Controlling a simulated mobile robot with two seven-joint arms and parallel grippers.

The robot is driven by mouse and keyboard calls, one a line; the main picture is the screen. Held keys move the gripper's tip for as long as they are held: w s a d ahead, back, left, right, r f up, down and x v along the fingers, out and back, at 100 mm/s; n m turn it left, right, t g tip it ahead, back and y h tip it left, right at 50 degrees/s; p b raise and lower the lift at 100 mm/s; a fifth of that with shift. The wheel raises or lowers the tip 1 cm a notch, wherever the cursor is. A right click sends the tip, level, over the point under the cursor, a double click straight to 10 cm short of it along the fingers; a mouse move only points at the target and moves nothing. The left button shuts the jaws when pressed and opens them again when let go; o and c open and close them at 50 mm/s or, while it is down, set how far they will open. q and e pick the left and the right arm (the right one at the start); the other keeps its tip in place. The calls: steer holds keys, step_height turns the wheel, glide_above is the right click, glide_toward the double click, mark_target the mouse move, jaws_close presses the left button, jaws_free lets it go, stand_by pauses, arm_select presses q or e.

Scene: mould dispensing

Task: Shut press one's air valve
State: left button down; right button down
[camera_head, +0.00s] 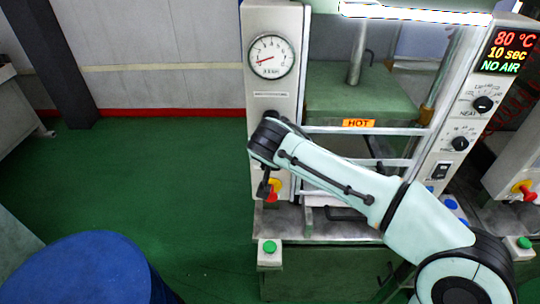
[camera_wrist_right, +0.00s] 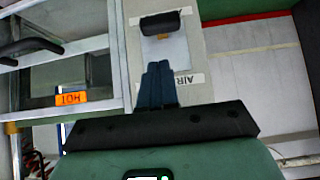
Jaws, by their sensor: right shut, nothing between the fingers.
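Press one (camera_head: 275,20) has a left column with a gauge whose needle sits low. Its display (camera_head: 508,52) reads 80 °C, 10 sec, NO AIR. In the right wrist view a black valve handle (camera_wrist_right: 166,22) lies crosswise on the column, near an upside-down AIR label (camera_wrist_right: 190,79). My right gripper (camera_wrist_right: 158,68) is shut and empty, its dark fingertips just short of the handle in the picture and partly covering the label. In the head view my right gripper (camera_head: 263,187) is small and dark in front of the column, and my right arm hides part of the press. My left gripper is out of view.
A red and yellow knob (camera_head: 273,190) sits behind my right gripper, with a green button (camera_head: 269,247) below. The hot plate carries a HOT label (camera_head: 358,123). A blue drum (camera_head: 85,270) stands at lower left. The green floor between is clear.

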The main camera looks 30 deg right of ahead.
steer(key=v, duration=0.9)
steer(key=shift+s+a, duration=0.15)
steer(key=shift+s, duration=0.1)
